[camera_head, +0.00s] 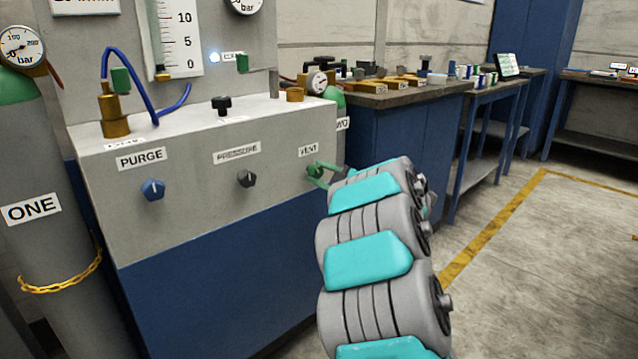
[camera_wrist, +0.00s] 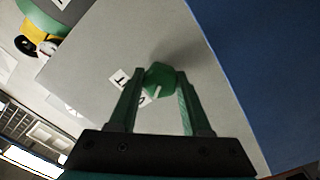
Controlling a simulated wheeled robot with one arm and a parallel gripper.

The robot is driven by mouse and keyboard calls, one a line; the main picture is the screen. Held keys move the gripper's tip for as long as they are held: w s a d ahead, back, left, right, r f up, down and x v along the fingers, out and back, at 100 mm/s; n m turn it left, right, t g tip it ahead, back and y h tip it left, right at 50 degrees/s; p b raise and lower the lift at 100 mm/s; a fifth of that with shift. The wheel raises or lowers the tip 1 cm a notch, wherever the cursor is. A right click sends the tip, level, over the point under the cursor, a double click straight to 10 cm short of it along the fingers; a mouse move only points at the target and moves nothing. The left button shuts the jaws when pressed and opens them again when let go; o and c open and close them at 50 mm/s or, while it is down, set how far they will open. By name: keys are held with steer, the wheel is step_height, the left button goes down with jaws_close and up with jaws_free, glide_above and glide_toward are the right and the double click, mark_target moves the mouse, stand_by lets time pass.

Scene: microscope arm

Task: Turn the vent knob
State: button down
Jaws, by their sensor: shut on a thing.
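The vent knob (camera_head: 314,170) is green and sits on the grey front panel under the VENT label (camera_head: 308,150). In the wrist view the vent knob (camera_wrist: 159,80) shows a pale pointer line and lies between the fingertips. My gripper (camera_head: 322,174) has green fingers and reaches the panel from the right. In the wrist view my gripper (camera_wrist: 158,90) has one finger on each side of the knob, shut on it. The arm hides part of the panel's right side in the head view.
A blue PURGE knob (camera_head: 152,190) and a dark PRESSURE knob (camera_head: 246,178) are on the same panel to the left. A grey cylinder marked ONE (camera_head: 35,215) with a yellow chain stands at the left. A workbench (camera_head: 400,94) stands behind my arm. The floor at right is clear.

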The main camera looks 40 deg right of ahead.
steer(key=n+b, duration=0.1)
steer(key=n, duration=0.1)
steer(key=n+b, duration=0.1)
steer(key=b, duration=0.1)
steer(key=n+b, duration=0.2)
steer(key=shift+f+n, duration=0.3)
steer(key=shift+f, duration=0.05)
steer(key=n+b, duration=0.4)
steer(key=n, duration=0.1)
steer(key=shift+r+b, duration=0.2)
steer(key=shift+b, duration=0.15)
steer(key=shift+n, duration=0.4)
steer(key=shift+c, duration=1.8)
jaws_free()
steer(key=shift+r, duration=0.1)
steer(key=shift+s, duration=0.1)
steer(key=s, duration=0.7)
steer(key=shift+s+d+p, duration=0.3)
steer(key=shift+p, duration=0.1)
